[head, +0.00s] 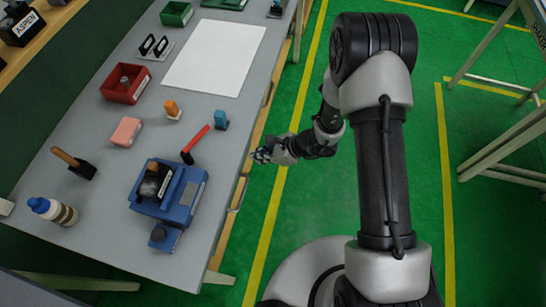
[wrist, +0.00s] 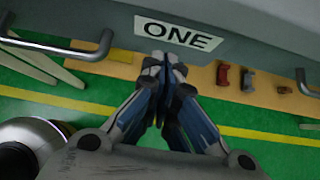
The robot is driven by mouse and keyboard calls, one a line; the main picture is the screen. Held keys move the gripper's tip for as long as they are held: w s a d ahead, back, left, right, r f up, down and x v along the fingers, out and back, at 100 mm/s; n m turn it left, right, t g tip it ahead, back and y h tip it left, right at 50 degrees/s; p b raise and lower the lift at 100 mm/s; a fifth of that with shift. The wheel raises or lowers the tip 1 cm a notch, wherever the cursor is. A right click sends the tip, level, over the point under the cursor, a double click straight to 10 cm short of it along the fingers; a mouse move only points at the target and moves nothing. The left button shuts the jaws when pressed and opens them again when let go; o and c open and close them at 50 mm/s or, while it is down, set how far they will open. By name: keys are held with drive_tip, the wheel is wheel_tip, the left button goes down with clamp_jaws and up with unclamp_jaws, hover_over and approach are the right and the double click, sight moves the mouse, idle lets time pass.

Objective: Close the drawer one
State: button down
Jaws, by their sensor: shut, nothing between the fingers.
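The drawer front marked ONE (wrist: 120,18) is a grey panel across the top of the wrist view. Its white label (wrist: 180,34) reads ONE, and a dark bar handle (wrist: 62,47) is at the left. My gripper (wrist: 165,62) is shut and empty, with its fingertips just below the label in the picture; I cannot tell whether they touch the panel. In the head view my gripper (head: 264,154) is beside the right long edge of the grey bench (head: 215,190). How far the drawer stands out cannot be told.
A second handle (wrist: 306,84) shows at the right of the wrist view.

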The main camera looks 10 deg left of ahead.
drive_tip(key=shift+a, duration=0.7)
drive_tip(key=shift+w+a+b, duration=0.15)
drive_tip(key=shift+a+b, duration=0.5)
drive_tip(key=shift+a, duration=0.75)
drive_tip(key=shift+r, duration=0.1)
drive_tip(key=p, duration=0.3)
approach(247, 154)
drive_tip(key=s+d+r, duration=0.2)
drive_tip(key=d+r, duration=0.2)
drive_tip(key=d, duration=0.1)
drive_tip(key=shift+s+d+r, duration=0.15)
drive_tip(key=shift+s+r, duration=0.05)
drive_tip(key=shift+r, duration=0.15)
